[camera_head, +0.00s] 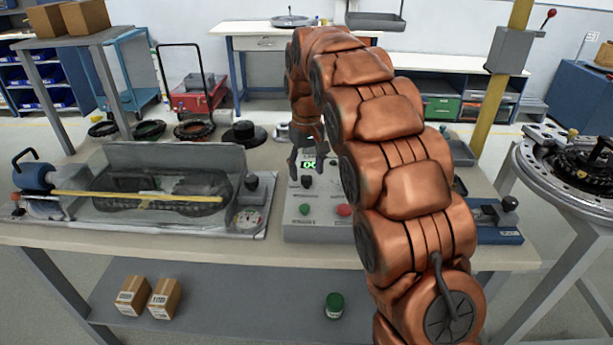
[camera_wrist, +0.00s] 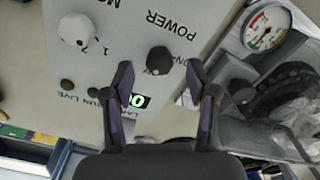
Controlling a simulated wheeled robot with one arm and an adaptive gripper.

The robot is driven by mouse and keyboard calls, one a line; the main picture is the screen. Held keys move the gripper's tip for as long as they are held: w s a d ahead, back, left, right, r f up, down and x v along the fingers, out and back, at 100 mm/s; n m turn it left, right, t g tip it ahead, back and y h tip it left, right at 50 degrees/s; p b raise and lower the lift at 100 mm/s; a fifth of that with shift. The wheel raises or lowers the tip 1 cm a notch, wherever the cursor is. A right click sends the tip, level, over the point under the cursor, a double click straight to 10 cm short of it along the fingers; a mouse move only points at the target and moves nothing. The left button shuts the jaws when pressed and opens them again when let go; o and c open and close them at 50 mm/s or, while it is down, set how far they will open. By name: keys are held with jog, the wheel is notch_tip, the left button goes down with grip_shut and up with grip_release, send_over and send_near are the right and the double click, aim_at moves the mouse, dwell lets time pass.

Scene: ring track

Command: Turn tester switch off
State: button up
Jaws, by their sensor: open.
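The tester (camera_head: 318,228) is a light grey box on the workbench with a green button, a red button and a lit green display, partly hidden by my arm. In the wrist view, its sloped panel (camera_wrist: 125,25) carries a black knob (camera_wrist: 159,60) beside the word POWER, and a pale knob (camera_wrist: 77,31). In the head view my gripper (camera_head: 307,172) hangs over the panel's upper part.
A clear-covered rig (camera_head: 160,190) with a gauge (camera_wrist: 267,28) stands close to the tester. Black rings and a black hub (camera_head: 245,134) lie behind it. A blue device (camera_head: 495,232) is at the bench's right. A round table (camera_head: 580,170) stands farther right.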

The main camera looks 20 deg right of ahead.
aim_at(307, 177)
notch_tip(307, 177, up, 9)
jog(key=shift+f, duration=0.15)
dwell(0.4)
dwell(0.4)
